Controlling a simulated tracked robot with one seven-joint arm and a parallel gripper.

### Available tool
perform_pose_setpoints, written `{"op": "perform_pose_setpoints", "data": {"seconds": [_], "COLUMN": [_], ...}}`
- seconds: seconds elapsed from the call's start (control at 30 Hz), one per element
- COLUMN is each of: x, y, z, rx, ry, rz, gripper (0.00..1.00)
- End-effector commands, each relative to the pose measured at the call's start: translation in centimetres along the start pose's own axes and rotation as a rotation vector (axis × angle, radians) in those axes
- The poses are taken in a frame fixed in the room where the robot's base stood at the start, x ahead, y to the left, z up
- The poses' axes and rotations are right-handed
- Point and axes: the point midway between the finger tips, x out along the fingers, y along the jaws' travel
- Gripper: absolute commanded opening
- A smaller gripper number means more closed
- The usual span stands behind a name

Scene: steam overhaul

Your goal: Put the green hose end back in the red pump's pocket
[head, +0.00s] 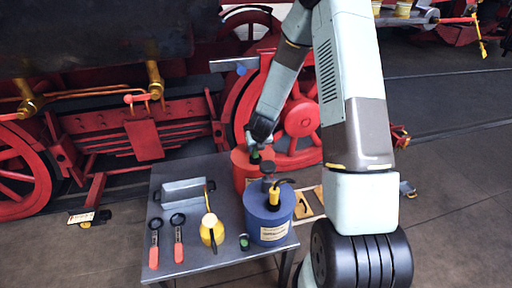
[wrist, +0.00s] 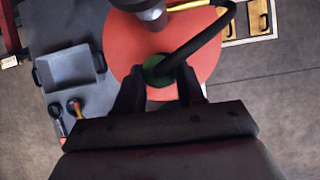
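The red pump (head: 240,178) is a red drum at the back right of the grey table. Its round top (wrist: 125,40) fills the upper middle of the wrist view, with a dark grey cap at its far edge. The green hose end (wrist: 158,72) sits between the fingers of my gripper (wrist: 160,88), with a black hose running from it to the upper right. A bit of green also shows below my gripper (head: 257,150) in the head view. My gripper appears shut on it, over the pump top. The pocket is hidden; I cannot tell whether the end is inside it.
A blue pump (head: 268,222) with a yellow-and-black hose end stands in front of the red one. A locomotive stands behind.

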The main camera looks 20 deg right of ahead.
Motion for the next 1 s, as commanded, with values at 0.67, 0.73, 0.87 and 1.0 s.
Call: {"op": "perform_pose_setpoints", "data": {"seconds": [0.67, 0.73, 0.87, 1.0], "x": [-0.8, -1.5, -3.2, -5.1], "y": [0.0, 0.0, 0.0, 0.0], "z": [0.0, 0.0, 0.1, 0.1], "rx": [-0.001, -0.001, 0.0, 0.0], "ry": [0.0, -0.001, -0.002, -0.002], "rz": [0.0, 0.0, -0.001, 0.0], "gripper": [0.65, 0.65, 0.65, 0.65]}}
